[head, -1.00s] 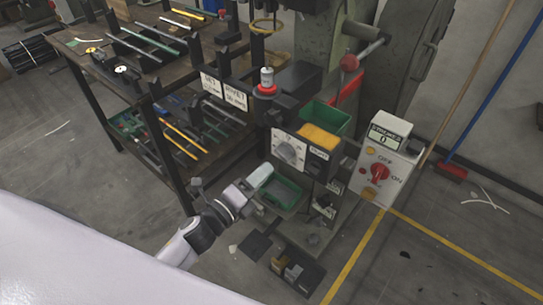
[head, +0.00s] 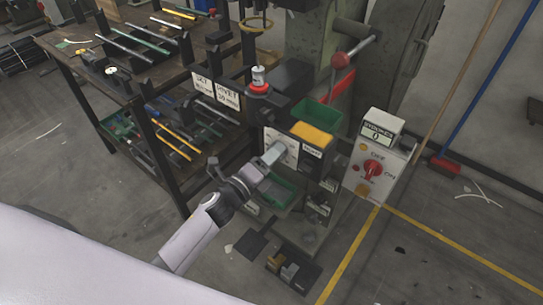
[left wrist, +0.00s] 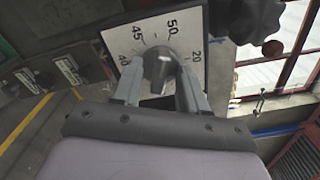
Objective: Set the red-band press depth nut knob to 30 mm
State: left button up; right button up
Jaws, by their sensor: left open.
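The red-band press has a red ring (head: 259,88) around its post. Below it is a white dial plate (head: 280,143), partly hidden by my left gripper (head: 274,155). In the left wrist view the dial plate (left wrist: 192,42) shows 40, 45, 50 and 20 around a dark grey depth nut knob (left wrist: 160,68). My left gripper (left wrist: 159,88) is open, with one finger on each side of the knob. I cannot tell whether the fingers touch it. The knob's pointer setting is not clear. My right gripper is not in view.
A white control box (head: 375,160) with a red switch stands right of the press. A rack table (head: 100,75) with rods stands at left. A dark round handle (left wrist: 272,49) is beside the dial.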

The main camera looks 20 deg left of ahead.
pick_arm(q)
jog(key=shift+c, duration=0.3)
grip_shut()
